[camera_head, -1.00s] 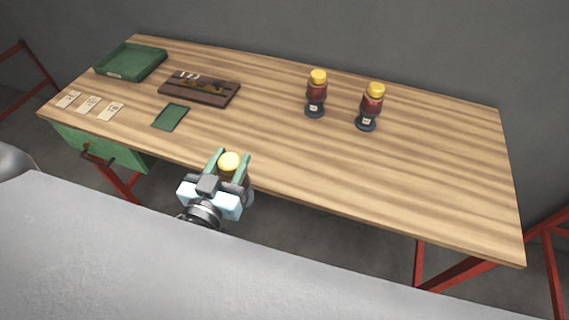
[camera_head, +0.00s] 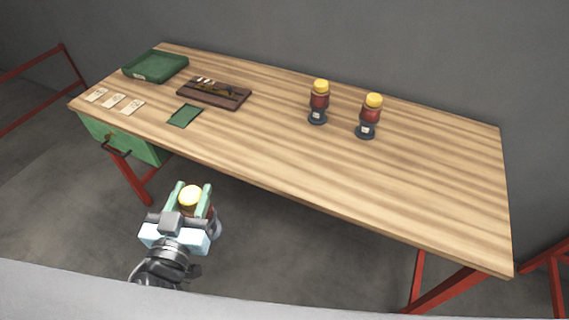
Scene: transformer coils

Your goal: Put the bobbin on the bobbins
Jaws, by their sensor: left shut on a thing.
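My left gripper (camera_head: 190,199) is shut on a bobbin (camera_head: 190,195) with a yellow top and a reddish-brown body. It holds the bobbin in front of the table's near edge, over the floor; the bobbin's lower part is mostly hidden by the gripper. Two similar stacks stand upright on the table, each with a dark base, a reddish-brown body and a yellow top: the left bobbin (camera_head: 320,101) and the right bobbin (camera_head: 370,116). They stand apart from each other, far to the right of my gripper. My right gripper is not in view.
The wooden table (camera_head: 430,190) is clear at its right and front. A green tray (camera_head: 156,67), a dark tool rack (camera_head: 214,94), a small green mat (camera_head: 185,115) and several paper cards (camera_head: 113,101) lie at its left. A green drawer (camera_head: 120,138) hangs below.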

